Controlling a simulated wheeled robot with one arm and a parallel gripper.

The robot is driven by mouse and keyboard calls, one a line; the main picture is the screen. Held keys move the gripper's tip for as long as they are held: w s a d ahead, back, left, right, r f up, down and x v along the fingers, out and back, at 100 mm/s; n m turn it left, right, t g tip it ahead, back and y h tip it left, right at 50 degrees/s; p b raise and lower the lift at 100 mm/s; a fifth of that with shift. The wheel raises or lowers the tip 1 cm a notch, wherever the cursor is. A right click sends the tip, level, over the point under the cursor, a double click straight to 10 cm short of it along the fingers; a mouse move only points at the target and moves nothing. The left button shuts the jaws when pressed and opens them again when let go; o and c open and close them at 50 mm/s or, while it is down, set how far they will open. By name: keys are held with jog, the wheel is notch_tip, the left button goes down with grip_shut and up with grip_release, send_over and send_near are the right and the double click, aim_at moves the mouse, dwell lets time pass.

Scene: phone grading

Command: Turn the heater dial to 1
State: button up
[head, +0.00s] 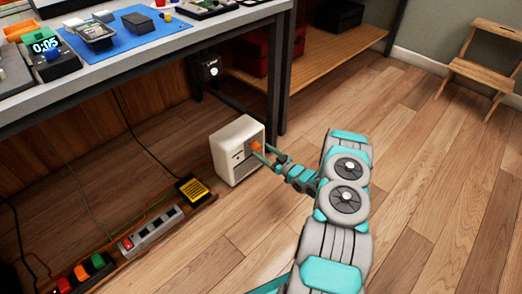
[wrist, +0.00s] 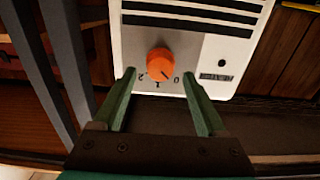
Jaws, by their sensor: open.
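The white heater (head: 236,150) stands on the floor under the workbench. Its orange dial (wrist: 159,61) is on the front face, with the marks 0, 1 and 2 around it, and the lettering appears upside down in the wrist view. The dial's dark pointer line slants to the lower right, closer to 0 than to 1. My gripper (wrist: 159,76) is open, with one green finger on each side of the dial and a visible gap to it. In the head view my gripper (head: 262,160) reaches the heater's front, and the dial (head: 255,146) is partly hidden.
The workbench (head: 150,66) overhangs the heater, and its dark leg (head: 279,80) stands just behind it. A power strip (head: 150,229) and a yellow-and-black box (head: 192,189) lie to the left, with cables. The wooden floor to the right is clear up to a stool (head: 482,70).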

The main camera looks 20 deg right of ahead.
jog(key=shift+x, duration=0.9)
jog(key=shift+c, duration=0.2)
grip_shut()
